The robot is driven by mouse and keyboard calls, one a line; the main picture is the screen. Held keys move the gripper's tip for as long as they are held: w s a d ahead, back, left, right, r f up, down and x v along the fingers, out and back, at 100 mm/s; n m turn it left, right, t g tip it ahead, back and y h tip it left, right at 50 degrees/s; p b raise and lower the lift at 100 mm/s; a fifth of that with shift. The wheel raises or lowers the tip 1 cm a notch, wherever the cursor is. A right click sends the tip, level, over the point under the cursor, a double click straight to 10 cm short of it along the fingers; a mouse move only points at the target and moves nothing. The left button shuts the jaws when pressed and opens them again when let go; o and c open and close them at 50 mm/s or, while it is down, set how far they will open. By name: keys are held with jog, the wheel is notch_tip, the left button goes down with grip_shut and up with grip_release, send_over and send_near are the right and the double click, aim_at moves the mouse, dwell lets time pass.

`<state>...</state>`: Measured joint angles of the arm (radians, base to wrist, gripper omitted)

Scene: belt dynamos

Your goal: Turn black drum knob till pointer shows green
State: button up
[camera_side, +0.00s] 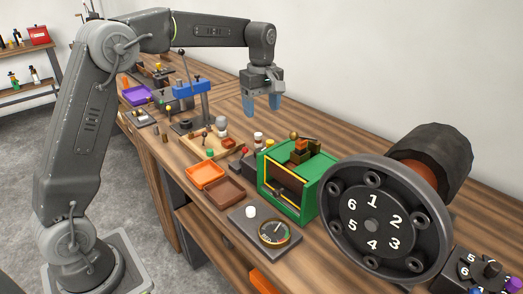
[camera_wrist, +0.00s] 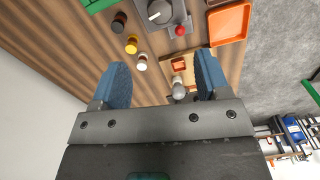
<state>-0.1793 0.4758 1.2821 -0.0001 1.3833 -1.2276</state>
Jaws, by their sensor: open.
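A round gauge (camera_side: 273,232) with a pointer and a green part on its rim sits on a dark grey plate (camera_side: 241,222) at the front of the bench. A white knob (camera_side: 250,212) stands beside it. A large dark drum (camera_side: 435,158) is at the right, behind a round face (camera_side: 372,220) numbered 1 to 6. A small black knob (camera_side: 492,268) is on a dark numbered box at the lower right. I cannot tell which is the black drum knob. My gripper (camera_side: 262,103) is open and empty, high above the bench; its blue fingers (camera_wrist: 163,62) show in the wrist view.
A blue-topped stand (camera_side: 191,89) and small items crowd the bench's far part. The wall is behind.

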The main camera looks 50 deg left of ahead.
aim_at(261, 150)
notch_tip(261, 150, down, 14)
jog(key=n, duration=0.3)
jog(key=shift+n, duration=0.4)
jog(key=shift+c, duration=0.5)
jog(key=c, duration=0.8)
jog(key=shift+r+m, duration=0.1)
jog(key=shift+m, duration=0.2)
